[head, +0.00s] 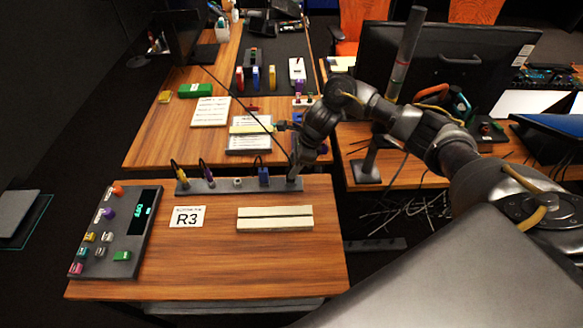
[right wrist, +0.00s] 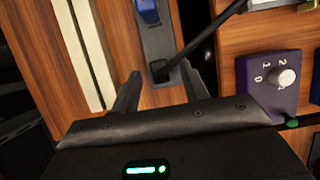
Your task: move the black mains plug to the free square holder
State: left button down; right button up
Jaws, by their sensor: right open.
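A grey holder strip (head: 222,186) lies along the back of the near table. Yellow, purple and blue plugs (head: 263,177) stand in it. A small pale square holder (head: 238,182) between the purple and blue plugs looks empty. My right gripper (head: 295,172) is low over the strip's right end, pointing down. In the right wrist view its open fingers (right wrist: 158,92) are on either side of the strip end, where the black plug (right wrist: 160,69) sits with its dark cable. The fingers appear apart from the plug, which they largely hide in the head view. My left gripper is not in view.
A cream grooved block (head: 275,224) and an R3 card (head: 187,217) lie in front of the strip. A dark button panel (head: 118,235) stands at the left. The blue plug is the black one's neighbour. Bare wood is free at the front.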

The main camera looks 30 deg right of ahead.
jog(key=v, duration=0.9)
dwell(0.5)
